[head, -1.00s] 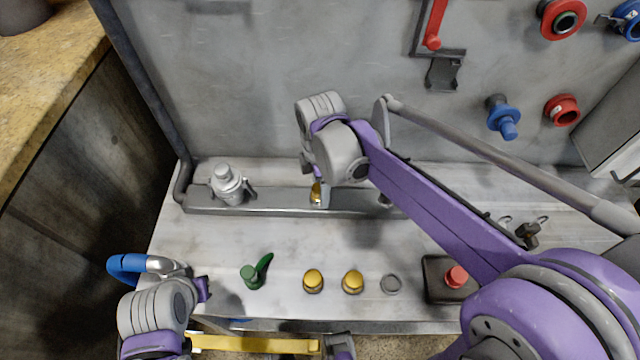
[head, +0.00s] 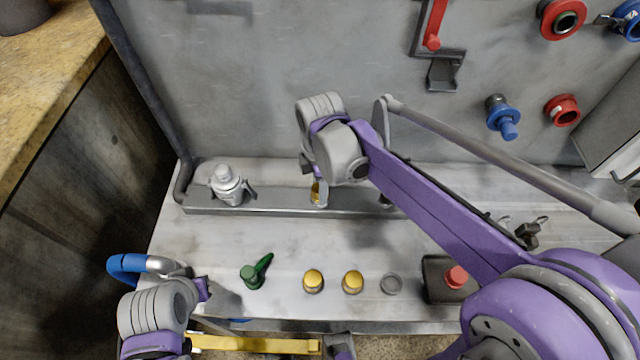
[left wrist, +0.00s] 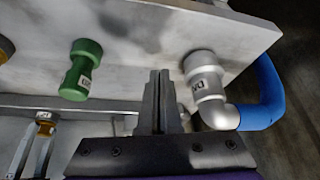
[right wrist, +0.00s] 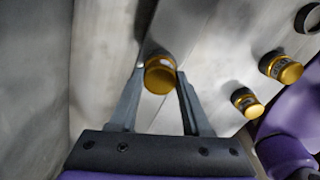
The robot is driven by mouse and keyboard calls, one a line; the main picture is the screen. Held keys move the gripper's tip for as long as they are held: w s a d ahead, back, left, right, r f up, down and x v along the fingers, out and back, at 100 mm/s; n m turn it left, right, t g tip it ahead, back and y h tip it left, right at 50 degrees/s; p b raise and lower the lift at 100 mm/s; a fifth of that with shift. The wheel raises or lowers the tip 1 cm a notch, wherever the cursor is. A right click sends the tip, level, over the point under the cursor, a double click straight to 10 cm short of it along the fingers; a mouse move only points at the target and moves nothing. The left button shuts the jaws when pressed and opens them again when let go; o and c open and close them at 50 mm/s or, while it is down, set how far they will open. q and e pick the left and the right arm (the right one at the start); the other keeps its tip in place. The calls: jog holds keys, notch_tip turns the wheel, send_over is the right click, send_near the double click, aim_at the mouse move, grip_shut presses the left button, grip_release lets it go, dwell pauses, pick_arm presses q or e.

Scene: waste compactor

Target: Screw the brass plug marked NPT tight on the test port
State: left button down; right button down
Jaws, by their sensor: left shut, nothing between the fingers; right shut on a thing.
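A brass plug (head: 315,190) is between the fingers of my right gripper (head: 319,198), over the grey rail (head: 260,205) at the back of the bench. It also shows in the right wrist view (right wrist: 160,76) and in the left wrist view (left wrist: 45,127), where it has a small pale label too small to read. The port under it is hidden, so I cannot tell how deep the plug sits. My left gripper (left wrist: 158,82) is shut and empty, between a green fitting (left wrist: 82,68) and a silver elbow (left wrist: 205,85).
Two more brass plugs (head: 313,281) (head: 353,282), a grey ring (head: 391,284) and a red button (head: 456,277) are along the front. A silver fitting (head: 227,185) stands on the rail's left end. A blue hose (head: 126,268) is at front left. The wall is close behind.

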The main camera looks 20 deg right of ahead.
jog(key=m, duration=0.5)
dwell(0.3)
jog(key=m, duration=0.5)
jog(key=shift+m, duration=0.3)
jog(key=m, duration=0.5)
